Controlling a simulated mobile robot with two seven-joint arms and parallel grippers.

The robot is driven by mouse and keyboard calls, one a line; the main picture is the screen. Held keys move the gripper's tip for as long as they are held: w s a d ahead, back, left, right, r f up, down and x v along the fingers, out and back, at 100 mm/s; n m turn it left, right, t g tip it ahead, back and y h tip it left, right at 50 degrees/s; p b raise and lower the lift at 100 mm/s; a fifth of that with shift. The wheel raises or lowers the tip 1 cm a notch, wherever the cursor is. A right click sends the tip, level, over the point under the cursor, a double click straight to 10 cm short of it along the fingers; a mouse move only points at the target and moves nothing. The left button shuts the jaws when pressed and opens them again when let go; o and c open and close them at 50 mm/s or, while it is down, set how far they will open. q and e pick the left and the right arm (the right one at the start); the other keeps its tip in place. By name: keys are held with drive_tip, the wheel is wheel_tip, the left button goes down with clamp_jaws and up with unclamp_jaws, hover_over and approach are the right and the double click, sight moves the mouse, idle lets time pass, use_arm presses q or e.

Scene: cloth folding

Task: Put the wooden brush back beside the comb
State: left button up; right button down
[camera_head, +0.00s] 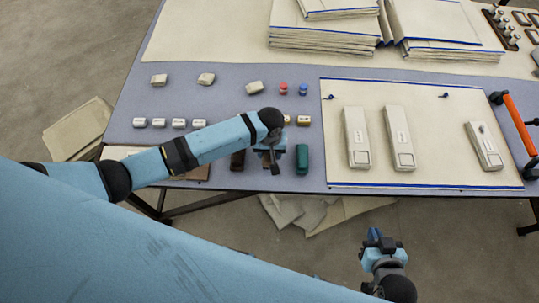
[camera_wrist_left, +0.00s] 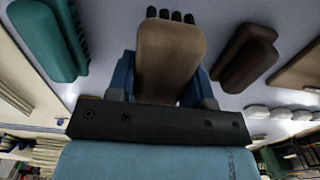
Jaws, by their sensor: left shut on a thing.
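My left gripper (camera_head: 270,164) is at the table's front edge, shut on a tan wooden brush (camera_wrist_left: 170,55). In the left wrist view the brush sits between the blue fingers, with dark bristle tufts at its far end. In the head view the gripper mostly hides it. A green piece (camera_head: 302,158) lies just right of the gripper and a dark brown piece (camera_head: 237,161) just left. Both show in the wrist view, green (camera_wrist_left: 45,40) and brown (camera_wrist_left: 245,58). I cannot tell which piece is the comb. My right gripper (camera_head: 376,238) hangs off the table's front; its jaws are unclear.
A cream mat (camera_head: 440,130) with several pale boxes covers the table's right part. Small white blocks (camera_head: 178,123) stand in a row at left. Red and blue pieces (camera_head: 283,88) stand behind. Folded cloths (camera_head: 325,40) are stacked at the back. An orange-handled tool (camera_head: 519,123) lies far right.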

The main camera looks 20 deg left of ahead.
sight(270, 156)
use_arm(q)
drive_tip(key=shift+f, duration=1.5)
drive_tip(key=shift+f, duration=0.2)
drive_tip(key=o, duration=0.9)
drive_tip(key=shift+r, duration=0.15)
wheel_tip(270, 156, up, 12)
drive_tip(key=shift+r, duration=0.1)
drive_tip(key=s+d+f+t+h, duration=0.1)
drive_tip(key=s+f, duration=0.1)
drive_tip(key=s+d+f+m+h, duration=0.1)
drive_tip(key=s+d, duration=0.1)
drive_tip(key=shift+f+m+t+h, duration=0.3)
drive_tip(key=shift+f+t, duration=0.1)
drive_tip(key=s+a+m+t, duration=0.4)
drive_tip(key=s+a+t, duration=0.4)
drive_tip(key=s, duration=0.5)
drive_tip(key=shift+s+m+t+h, duration=0.15)
drive_tip(key=shift+m+t+h, duration=0.25)
drive_tip(key=shift+t, duration=0.2)
